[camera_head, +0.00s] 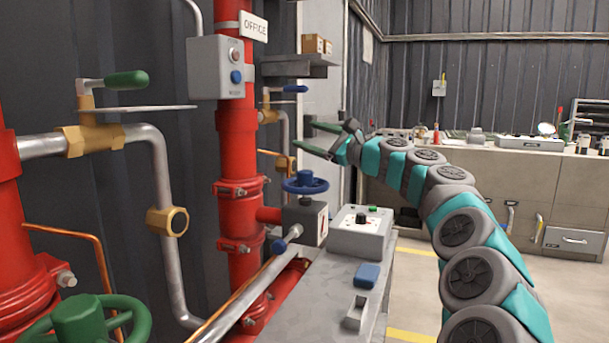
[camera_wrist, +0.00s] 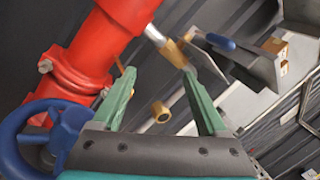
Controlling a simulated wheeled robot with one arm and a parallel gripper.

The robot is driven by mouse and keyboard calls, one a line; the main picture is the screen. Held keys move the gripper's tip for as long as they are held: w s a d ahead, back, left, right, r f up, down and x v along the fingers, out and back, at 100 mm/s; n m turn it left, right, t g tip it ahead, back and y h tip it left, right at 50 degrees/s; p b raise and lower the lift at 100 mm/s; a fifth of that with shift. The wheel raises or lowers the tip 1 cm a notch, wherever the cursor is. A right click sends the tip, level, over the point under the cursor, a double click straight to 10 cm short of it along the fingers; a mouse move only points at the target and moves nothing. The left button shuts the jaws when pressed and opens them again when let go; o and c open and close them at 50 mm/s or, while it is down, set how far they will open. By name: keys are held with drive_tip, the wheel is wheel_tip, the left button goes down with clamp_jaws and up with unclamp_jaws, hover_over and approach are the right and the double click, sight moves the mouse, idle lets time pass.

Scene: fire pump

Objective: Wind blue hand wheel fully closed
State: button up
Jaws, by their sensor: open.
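The blue hand wheel (camera_head: 305,183) sits on top of a grey valve box beside the red pipe, in the middle of the head view. In the wrist view the blue hand wheel (camera_wrist: 45,135) shows at the lower left, partly cut off and partly hidden by my gripper's body. My gripper (camera_head: 318,140) is above and slightly right of the wheel, apart from it, with its green fingers pointing left. In the wrist view my gripper (camera_wrist: 158,85) has its fingers spread with nothing between them.
A green hand wheel (camera_head: 90,325) is at the lower left. A green-handled lever (camera_head: 125,80) and a blue-handled lever (camera_head: 293,89) are on pipes. A grey control box (camera_head: 358,232) stands right of the blue wheel. A workbench (camera_head: 520,170) is behind my arm.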

sight(305, 176)
drive_tip(key=s+d+f+m+g+y, duration=0.2)
drive_tip(key=s+d+f+m+g, duration=0.1)
drive_tip(key=s+d+f+g, duration=0.5)
drive_tip(key=shift+m+t, duration=0.3)
drive_tip(key=shift+t, duration=0.4)
drive_tip(key=x, duration=0.6)
drive_tip(key=f+x, duration=0.1)
drive_tip(key=x, duration=0.3)
drive_tip(key=shift+a+f, duration=0.1)
drive_tip(key=shift+a, duration=0.05)
clamp_jaws()
